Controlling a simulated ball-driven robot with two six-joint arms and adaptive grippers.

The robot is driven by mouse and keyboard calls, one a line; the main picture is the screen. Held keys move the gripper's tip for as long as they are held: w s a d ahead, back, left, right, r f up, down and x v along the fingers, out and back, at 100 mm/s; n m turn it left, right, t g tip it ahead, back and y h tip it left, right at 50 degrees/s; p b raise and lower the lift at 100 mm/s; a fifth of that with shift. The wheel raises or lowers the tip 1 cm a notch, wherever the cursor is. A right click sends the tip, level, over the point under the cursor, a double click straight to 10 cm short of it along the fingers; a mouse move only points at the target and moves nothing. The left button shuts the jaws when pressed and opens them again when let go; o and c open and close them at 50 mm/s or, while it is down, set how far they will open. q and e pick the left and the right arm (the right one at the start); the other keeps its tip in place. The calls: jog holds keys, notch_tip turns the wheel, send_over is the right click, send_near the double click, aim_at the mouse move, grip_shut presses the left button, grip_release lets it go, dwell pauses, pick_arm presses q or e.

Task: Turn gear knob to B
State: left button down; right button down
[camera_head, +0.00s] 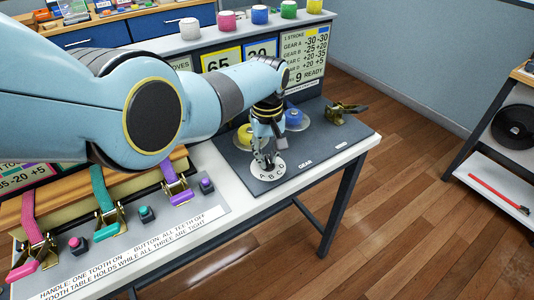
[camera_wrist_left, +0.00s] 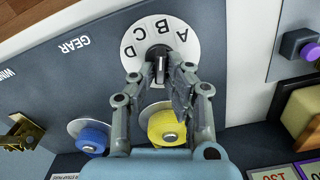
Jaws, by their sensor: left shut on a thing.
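The gear dial (camera_head: 280,172) is a white disc with letters on the dark panel. In the left wrist view the dial (camera_wrist_left: 205,48) shows A, B, C and D around its far side. The black gear knob (camera_wrist_left: 158,52) sits at the dial's middle, with a light stripe on its bar. The bar lies roughly in line with B, but the fingers crowd it and I cannot tell its exact setting. My left gripper (camera_head: 265,163) is over the dial. In the wrist view its fingers (camera_wrist_left: 159,82) stand on both sides of the knob, shut on it.
A yellow spool (camera_wrist_left: 168,127) and a blue spool (camera_wrist_left: 92,136) stand behind the dial. A brass ratchet buckle (camera_head: 345,112) is on the panel's right. Ratchets with purple, teal and pink straps (camera_head: 105,195) line the bench's left part. Wooden floor is open to the right.

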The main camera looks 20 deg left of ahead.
aim_at(267, 156)
dwell(0.4)
pick_arm(q)
jog(key=c, duration=1.4)
grip_release()
notch_tip(267, 156, up, 12)
jog(key=shift+r, duration=0.1)
